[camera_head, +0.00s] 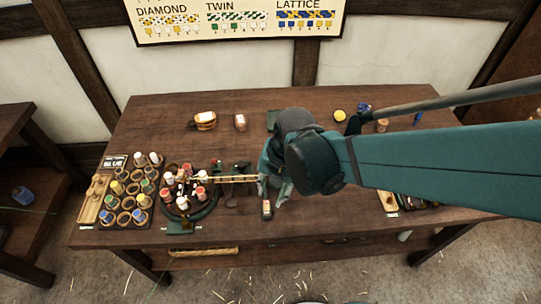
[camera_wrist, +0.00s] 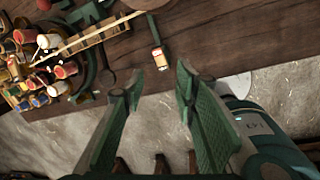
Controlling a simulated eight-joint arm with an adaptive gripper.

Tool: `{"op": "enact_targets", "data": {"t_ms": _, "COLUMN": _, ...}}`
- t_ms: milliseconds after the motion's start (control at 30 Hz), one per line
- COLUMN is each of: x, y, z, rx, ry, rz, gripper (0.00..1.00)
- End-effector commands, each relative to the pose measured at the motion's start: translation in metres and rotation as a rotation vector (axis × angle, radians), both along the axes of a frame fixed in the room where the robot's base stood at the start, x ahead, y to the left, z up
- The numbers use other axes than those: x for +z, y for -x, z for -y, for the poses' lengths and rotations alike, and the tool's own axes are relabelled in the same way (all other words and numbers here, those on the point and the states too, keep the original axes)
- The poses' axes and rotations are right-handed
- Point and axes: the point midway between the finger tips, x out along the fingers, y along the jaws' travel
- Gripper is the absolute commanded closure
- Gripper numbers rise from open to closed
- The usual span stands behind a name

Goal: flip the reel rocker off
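A small dark block with an orange-and-white face (camera_wrist: 160,58) lies near the table's front edge, just beyond my fingertips in the wrist view. It also shows in the head view (camera_head: 267,209), just below my gripper. It may be the reel rocker; its on or off position is too small to tell. My gripper (camera_wrist: 157,80) has its two green fingers spread apart with nothing between them. In the head view my gripper (camera_head: 274,190) is over the table's middle, right of the round bobbin stand (camera_head: 205,212). My arm hides part of the table behind it.
The bobbin stand holds several red and white bobbins, with a pale slatted bar (camera_head: 236,179) reaching from it towards my gripper. A bobbin rack (camera_head: 112,226) stands at the left.

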Motion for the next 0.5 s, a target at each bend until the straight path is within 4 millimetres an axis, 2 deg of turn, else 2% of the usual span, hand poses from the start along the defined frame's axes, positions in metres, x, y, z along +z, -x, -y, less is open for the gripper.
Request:
{"op": "enact_targets", "data": {"t_ms": 200, "x": 0.014, "y": 0.001, "z": 0.002, "rx": 0.000, "ry": 0.000, "rz": 0.000, "gripper": 0.71}}
{"op": "enact_targets", "data": {"t_ms": 500, "x": 0.020, "y": 0.002, "z": 0.003, "rx": 0.000, "ry": 0.000, "rz": 0.000, "gripper": 0.71}}
